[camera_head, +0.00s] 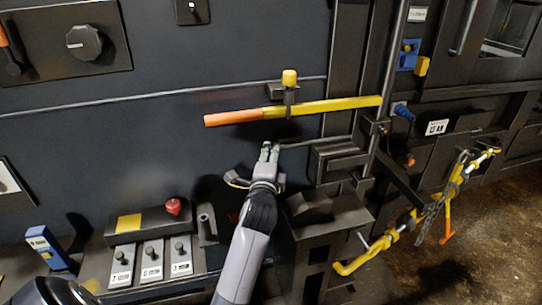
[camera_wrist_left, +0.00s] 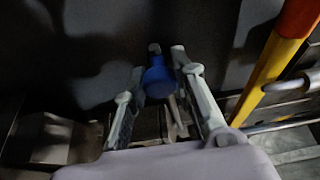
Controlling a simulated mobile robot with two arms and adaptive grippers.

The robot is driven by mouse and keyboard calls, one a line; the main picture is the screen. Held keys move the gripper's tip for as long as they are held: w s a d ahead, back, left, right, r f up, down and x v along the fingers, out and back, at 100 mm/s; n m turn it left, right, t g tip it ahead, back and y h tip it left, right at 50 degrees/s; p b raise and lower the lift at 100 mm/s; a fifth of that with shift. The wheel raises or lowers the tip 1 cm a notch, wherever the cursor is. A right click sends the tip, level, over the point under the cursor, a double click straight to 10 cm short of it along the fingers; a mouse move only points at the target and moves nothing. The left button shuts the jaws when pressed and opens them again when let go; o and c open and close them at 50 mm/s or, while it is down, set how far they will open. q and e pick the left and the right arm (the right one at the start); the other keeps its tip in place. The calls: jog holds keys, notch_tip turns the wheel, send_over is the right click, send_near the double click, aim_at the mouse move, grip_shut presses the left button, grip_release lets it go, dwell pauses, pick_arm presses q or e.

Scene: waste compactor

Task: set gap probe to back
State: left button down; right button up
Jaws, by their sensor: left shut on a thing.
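My left gripper (camera_head: 268,153) is in front of the dark machine panel, just below the orange and yellow bar. In the left wrist view its two fingers (camera_wrist_left: 160,68) are around a small blue piece (camera_wrist_left: 158,83) with a grey tip, which I take to be the gap probe. The gripper is shut on it. In the head view the fingers hide most of this piece. A thin grey rod (camera_head: 318,142) runs right from near the fingertips to a dark block; I cannot tell whether it belongs to the probe. My right gripper is not in view.
The orange and yellow bar (camera_head: 320,108) lies across the panel above my gripper. Dark blocky housings (camera_head: 325,215) stand at its right. A switch box (camera_head: 150,262) with a red button (camera_head: 173,206) and a blue handheld device (camera_head: 47,246) are lower left. A yellow chain binder (camera_head: 400,228) hangs right.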

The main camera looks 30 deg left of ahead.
pick_arm(q)
jog(key=shift+s, duration=0.1)
jog(key=s+a+p, duration=0.3)
jog(key=s+a, duration=0.1)
jog(key=shift+s+f, duration=0.15)
jog(key=shift+s, duration=0.1)
jog(key=c, duration=1.7)
grip_release()
jog(key=o, duration=0.4)
jog(key=shift+s+a, duration=0.15)
jog(key=shift+s, duration=0.05)
jog(key=shift+c, duration=0.2)
jog(key=shift+o, duration=0.2)
jog(key=shift+w, duration=0.1)
